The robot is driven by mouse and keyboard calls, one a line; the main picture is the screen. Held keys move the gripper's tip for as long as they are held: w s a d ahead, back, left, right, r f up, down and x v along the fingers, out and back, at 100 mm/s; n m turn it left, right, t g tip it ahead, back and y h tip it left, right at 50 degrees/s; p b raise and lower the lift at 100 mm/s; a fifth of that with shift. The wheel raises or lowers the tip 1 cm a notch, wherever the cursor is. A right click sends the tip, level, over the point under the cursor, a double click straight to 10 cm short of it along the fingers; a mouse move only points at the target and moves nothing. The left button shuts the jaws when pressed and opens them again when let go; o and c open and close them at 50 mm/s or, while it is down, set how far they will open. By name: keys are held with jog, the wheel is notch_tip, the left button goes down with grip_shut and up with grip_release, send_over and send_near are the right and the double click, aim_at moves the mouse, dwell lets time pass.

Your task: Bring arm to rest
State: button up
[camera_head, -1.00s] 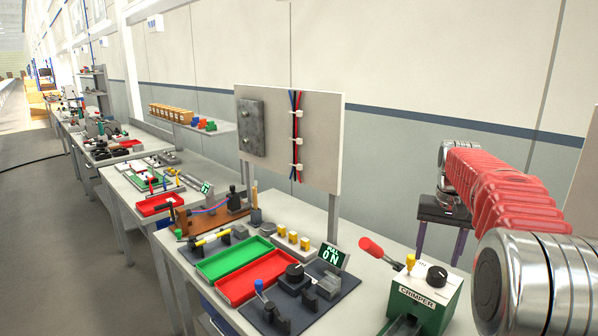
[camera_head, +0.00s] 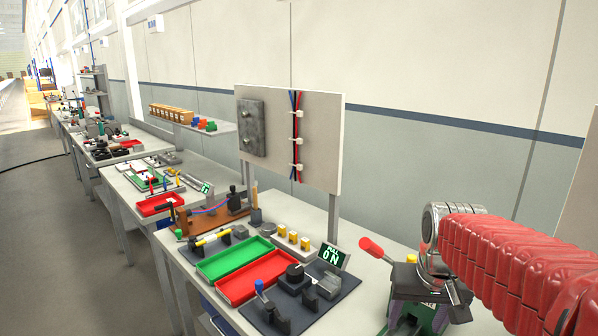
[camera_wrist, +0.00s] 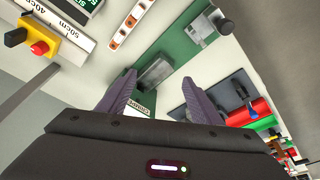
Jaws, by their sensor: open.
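My gripper (camera_wrist: 159,76) is open in the wrist view, its two purple-grey fingers apart with nothing between them. It points down over the green crimper base (camera_wrist: 177,50) and its metal block (camera_wrist: 155,73). In the head view my arm in its red sleeve reaches in from the right. The dark gripper body (camera_head: 408,282) is in front of much of the crimper, and its fingertips are hard to make out there. The crimper's red lever (camera_head: 371,247) and yellow knob (camera_head: 411,258) still show.
A green tray (camera_head: 215,271) and red tray (camera_head: 233,290) lie left of the crimper. An upright panel (camera_head: 328,120) with cables stands behind. In the wrist view a length-marked bar (camera_wrist: 65,22) and a yellow-red knob (camera_wrist: 38,47) lie upper left.

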jog(key=s+a+n+t, duration=0.1)
jog(key=s+a, duration=0.2)
jog(key=s, duration=0.4)
jog(key=s+a+n+t, duration=0.1)
jog(key=s+a, duration=0.2)
jog(key=s, duration=0.4)
jog(key=shift+a+f+t, duration=0.25)
jog(key=shift+a+t, duration=0.05)
jog(key=shift+a, duration=0.1)
